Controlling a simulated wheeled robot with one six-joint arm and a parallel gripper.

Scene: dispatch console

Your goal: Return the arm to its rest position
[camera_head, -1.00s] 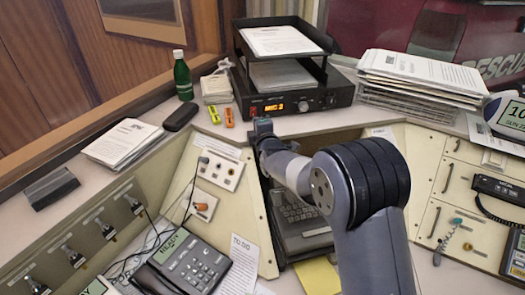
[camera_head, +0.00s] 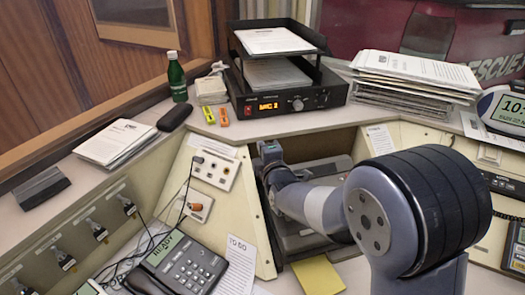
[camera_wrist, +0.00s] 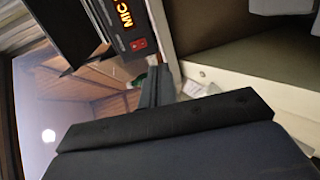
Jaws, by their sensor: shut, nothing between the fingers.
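My gripper (camera_head: 270,150) is at the far end of my arm in the head view, small and partly turned away. It is in front of the opening below the shelf edge, below the black radio (camera_head: 285,100). In the wrist view my gripper (camera_wrist: 156,82) shows as dark fingers together, with nothing between them. My arm reaches from the lower right toward the console's corner, bent at a large dark joint. The arm hides part of the recess and the right-hand panel.
A desk phone (camera_head: 187,262) is at lower left. A green bottle (camera_head: 177,78), orange and yellow markers and a paper stack (camera_head: 116,143) stand on the shelf. Papers (camera_head: 415,72) are stacked at right. A yellow sheet (camera_head: 318,275) lies below the arm.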

